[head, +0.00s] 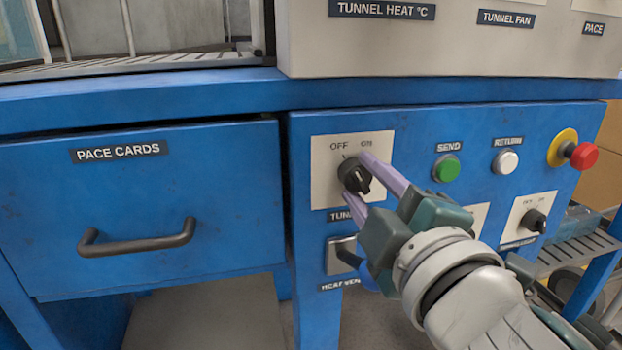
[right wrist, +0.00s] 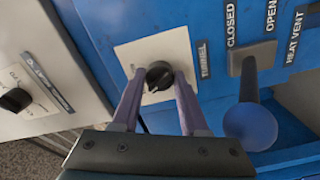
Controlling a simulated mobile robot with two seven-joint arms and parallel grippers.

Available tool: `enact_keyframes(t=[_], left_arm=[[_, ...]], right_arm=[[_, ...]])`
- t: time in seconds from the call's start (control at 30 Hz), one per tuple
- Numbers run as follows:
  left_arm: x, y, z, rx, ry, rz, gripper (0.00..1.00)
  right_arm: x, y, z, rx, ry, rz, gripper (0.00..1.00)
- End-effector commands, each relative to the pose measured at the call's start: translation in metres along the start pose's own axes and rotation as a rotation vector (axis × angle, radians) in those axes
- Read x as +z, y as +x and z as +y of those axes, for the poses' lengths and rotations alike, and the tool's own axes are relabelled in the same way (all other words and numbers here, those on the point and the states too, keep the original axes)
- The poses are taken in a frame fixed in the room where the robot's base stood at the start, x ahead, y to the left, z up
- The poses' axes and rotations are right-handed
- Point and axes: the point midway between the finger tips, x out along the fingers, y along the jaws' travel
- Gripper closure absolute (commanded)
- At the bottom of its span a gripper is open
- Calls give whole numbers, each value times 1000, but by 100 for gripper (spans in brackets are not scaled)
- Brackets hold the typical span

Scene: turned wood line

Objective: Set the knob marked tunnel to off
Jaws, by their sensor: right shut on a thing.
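The black tunnel knob (head: 352,172) sits on a pale plate (head: 324,190) marked OFF at upper left and ON at upper right. The label under it is partly hidden by my finger. My right gripper (head: 357,177) is shut on the knob, one finger on each side. In the right wrist view the knob (right wrist: 159,75) lies between the purple fingertips (right wrist: 158,80), beside the TUNNEL label (right wrist: 203,59). A pale mark shows on the knob, but which setting it points to I cannot tell surely. My left gripper is not in view.
Just below is the heat vent lever with a blue ball (right wrist: 250,126), close to my gripper. To the right are a green SEND button (head: 446,168), a white RETURN button (head: 505,161), a red button (head: 584,156) and another black knob (head: 533,221). A closed drawer (head: 200,200) is at left.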

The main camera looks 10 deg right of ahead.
Motion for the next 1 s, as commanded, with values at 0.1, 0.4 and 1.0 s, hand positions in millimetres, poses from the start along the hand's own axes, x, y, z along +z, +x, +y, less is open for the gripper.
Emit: enact_keyframes(t=[0.1, 0.4, 1.0], left_arm=[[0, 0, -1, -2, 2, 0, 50], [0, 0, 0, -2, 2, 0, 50], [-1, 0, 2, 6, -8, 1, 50]], right_arm=[[0, 0, 0, 0, -12, 0, 100], [0, 0, 0, 0, -17, 0, 100], [0, 0, 0, 0, -14, 0, 26]])
